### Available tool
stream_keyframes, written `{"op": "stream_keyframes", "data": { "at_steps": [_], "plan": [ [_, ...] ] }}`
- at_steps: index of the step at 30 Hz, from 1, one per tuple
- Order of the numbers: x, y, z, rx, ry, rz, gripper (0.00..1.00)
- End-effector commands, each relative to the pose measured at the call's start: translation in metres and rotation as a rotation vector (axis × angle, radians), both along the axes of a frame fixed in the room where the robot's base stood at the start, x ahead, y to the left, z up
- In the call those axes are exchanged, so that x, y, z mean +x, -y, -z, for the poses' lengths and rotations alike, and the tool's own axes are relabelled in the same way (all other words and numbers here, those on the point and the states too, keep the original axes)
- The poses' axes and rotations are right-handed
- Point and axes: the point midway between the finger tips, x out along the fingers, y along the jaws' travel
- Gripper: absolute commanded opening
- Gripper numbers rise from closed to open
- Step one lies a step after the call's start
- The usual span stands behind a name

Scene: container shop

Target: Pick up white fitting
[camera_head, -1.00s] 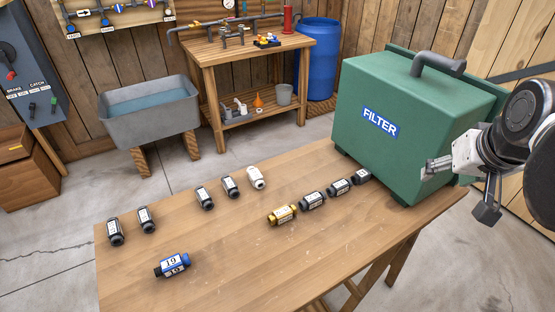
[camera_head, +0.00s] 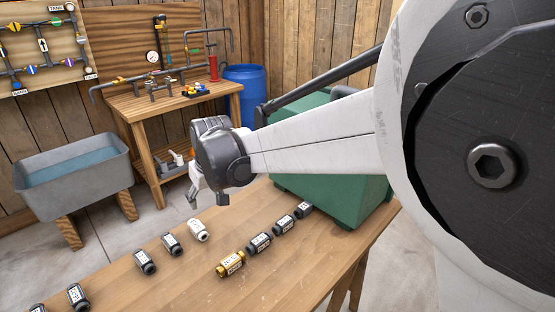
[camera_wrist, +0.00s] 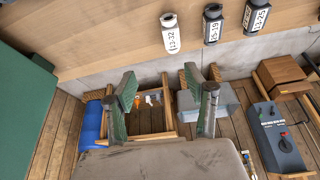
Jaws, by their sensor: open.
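The white fitting (camera_head: 199,230) lies on the wooden table at the right end of a row of dark fittings. In the wrist view the white fitting (camera_wrist: 173,35) shows near the top, labelled "13-32", beyond the fingertips. My gripper (camera_head: 208,200) hangs above and behind the white fitting near the table's back edge, apart from it. In the wrist view my gripper's fingers (camera_wrist: 168,92) are spread wide with nothing between them.
Dark fittings (camera_head: 172,244) lie left of the white one. A gold fitting (camera_head: 231,263) and more dark ones lie nearer the front. The green filter box (camera_head: 335,190) stands at the right. A grey tub (camera_head: 70,180) stands behind, beyond the table.

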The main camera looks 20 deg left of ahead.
Motion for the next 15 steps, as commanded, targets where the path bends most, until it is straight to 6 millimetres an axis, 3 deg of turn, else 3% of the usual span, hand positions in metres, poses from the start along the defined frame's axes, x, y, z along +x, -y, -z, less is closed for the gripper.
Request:
{"op": "stream_keyframes", "data": {
  "at_steps": [1,6,15],
  "plan": [
    [-0.007,-0.012,0.007,-0.006,-0.002,-0.022,0.49],
    [-0.015,-0.027,0.019,-0.014,-0.006,-0.051,0.49],
    [-0.005,-0.043,0.066,-0.014,-0.005,-0.05,0.49]
  ]
}}
